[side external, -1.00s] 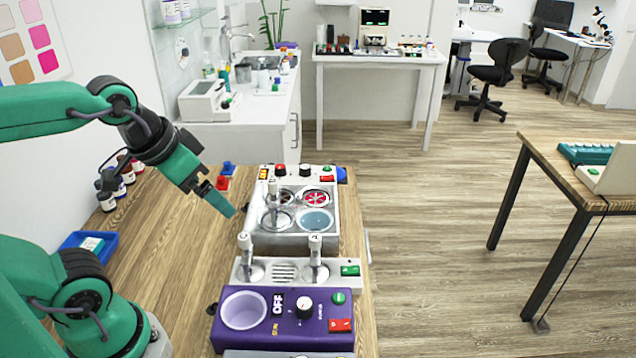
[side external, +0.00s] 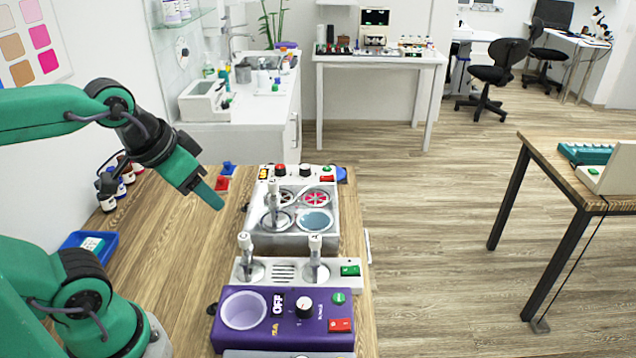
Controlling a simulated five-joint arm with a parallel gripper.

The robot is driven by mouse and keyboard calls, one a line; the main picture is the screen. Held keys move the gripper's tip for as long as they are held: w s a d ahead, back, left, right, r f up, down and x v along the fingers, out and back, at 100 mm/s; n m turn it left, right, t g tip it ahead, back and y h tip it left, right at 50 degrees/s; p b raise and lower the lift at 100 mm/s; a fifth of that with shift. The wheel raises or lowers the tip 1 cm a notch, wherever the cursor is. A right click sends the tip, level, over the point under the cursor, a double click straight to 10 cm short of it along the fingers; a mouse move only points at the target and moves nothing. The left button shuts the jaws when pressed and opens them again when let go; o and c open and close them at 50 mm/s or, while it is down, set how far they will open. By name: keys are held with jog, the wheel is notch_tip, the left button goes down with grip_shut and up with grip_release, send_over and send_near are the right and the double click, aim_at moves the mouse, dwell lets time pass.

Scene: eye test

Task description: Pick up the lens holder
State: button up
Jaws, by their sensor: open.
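My gripper (side external: 214,198) is open and empty, pointing down and right over the wooden table, left of the grey unit with round wells (side external: 292,238). Several upright grey-white holders with round bases are in view. One lens holder (side external: 273,206) stands on the grey unit, right of my gripper and apart from it. Two similar ones stand on the pale plate in front, the left one (side external: 246,258) and the right one (side external: 315,258). I cannot tell which one the task names. One gripper finger hides most of the other.
A purple unit (side external: 283,335) with a round well stands at the table's front. A blue tray (side external: 100,246) and several small bottles (side external: 118,182) are at the left. Small red and blue blocks (side external: 226,175) lie behind my gripper. Wooden table surface (side external: 180,250) is clear left of the units.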

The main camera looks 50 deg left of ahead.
jog(key=shift+w, duration=0.1)
jog(key=n+g, duration=0.5)
jog(key=n, duration=0.3)
send_over(273, 181)
jog(key=f, duration=0.2)
jog(key=s+f, duration=0.1)
jog(key=f, duration=0.1)
jog(key=shift+d+f, duration=0.1)
jog(key=shift+f, duration=0.05)
jog(key=shift+w+a+f+n+g, duration=0.25)
jog(key=shift+w+f+n+g, duration=0.05)
jog(key=shift+w+f+n, duration=0.2)
jog(key=shift+f, duration=1.25)
jog(key=shift+f, duration=0.1)
